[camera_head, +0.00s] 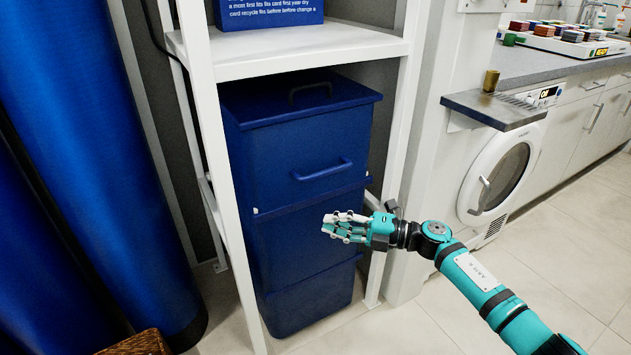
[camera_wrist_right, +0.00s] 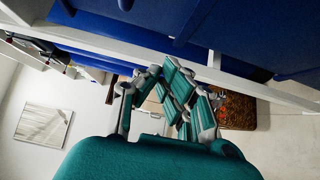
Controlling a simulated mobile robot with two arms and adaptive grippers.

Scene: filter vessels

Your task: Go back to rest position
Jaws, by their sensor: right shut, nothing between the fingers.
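My right gripper (camera_head: 346,226) reaches in from the right in the head view, in front of the blue filter vessel (camera_head: 300,160). Its fingers are shut and hold nothing. The fingers also show in the right wrist view (camera_wrist_right: 178,92), closed together, with blue surfaces and a white frame bar behind them. The blue vessel stands inside a white shelf frame (camera_head: 290,52), with its lid and front handle visible. I cannot tell how far the fingers are from the vessel front. My left gripper is not in view.
A white washing machine (camera_head: 500,172) and a grey counter (camera_head: 540,62) stand to the right. The tiled floor (camera_head: 560,255) at right is bare beyond my arm.

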